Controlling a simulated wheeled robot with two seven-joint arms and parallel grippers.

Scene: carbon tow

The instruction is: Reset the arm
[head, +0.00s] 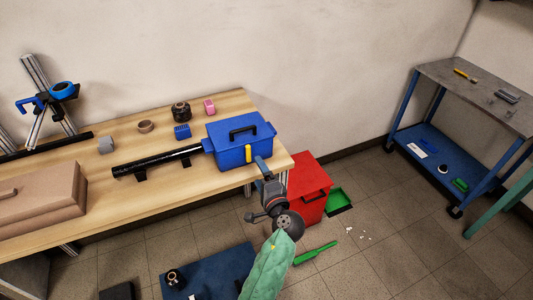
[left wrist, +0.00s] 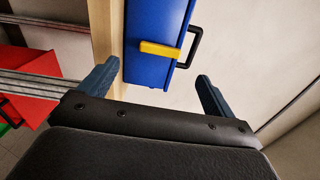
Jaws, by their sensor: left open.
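My left arm comes up from the bottom centre of the head view, and its gripper (head: 263,168) is at the front edge of the table, close to the blue toolbox. In the left wrist view the two fingers of my left gripper (left wrist: 158,88) stand wide apart with nothing between them. The blue toolbox (head: 228,150) has a black handle and a yellow latch (head: 249,153). The toolbox (left wrist: 148,22) and its latch (left wrist: 160,49) lie beyond the fingertips in the left wrist view. I cannot tell whether a finger touches the toolbox. My right gripper is not visible.
The wooden table (head: 100,215) holds a black tube (head: 157,162), a black spool (head: 181,112) and a cardboard box (head: 45,200). A red bin (head: 308,183) stands on the floor beside the table. A blue cart (head: 450,155) stands at right.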

